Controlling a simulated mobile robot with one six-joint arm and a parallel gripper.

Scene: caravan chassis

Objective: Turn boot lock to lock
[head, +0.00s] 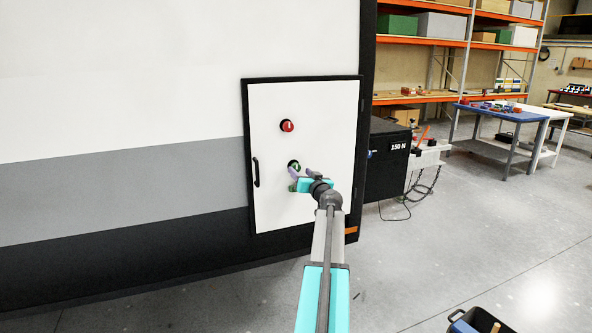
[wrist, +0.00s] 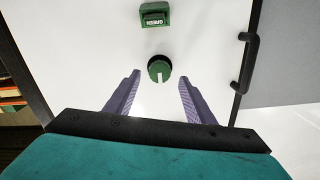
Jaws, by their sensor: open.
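A white hatch door (head: 268,205) with a black frame is set in the caravan's side. It carries a red round knob (head: 287,125) and, lower down, a green round knob (head: 294,164). Which one is the boot lock is not readable. In the wrist view the green knob (wrist: 159,68) has a white mark pointing down the picture. My gripper (head: 297,174) is in front of the green knob. Its two purple fingers (wrist: 159,77) are open and empty, one to each side below the knob in the wrist view, apart from it.
A green label block (wrist: 156,15) sits above the green knob in the wrist view; its text is unclear. A black door handle (head: 256,172) is at the door's left edge, right in the wrist view (wrist: 246,64). A black box (head: 390,160) stands right of the caravan.

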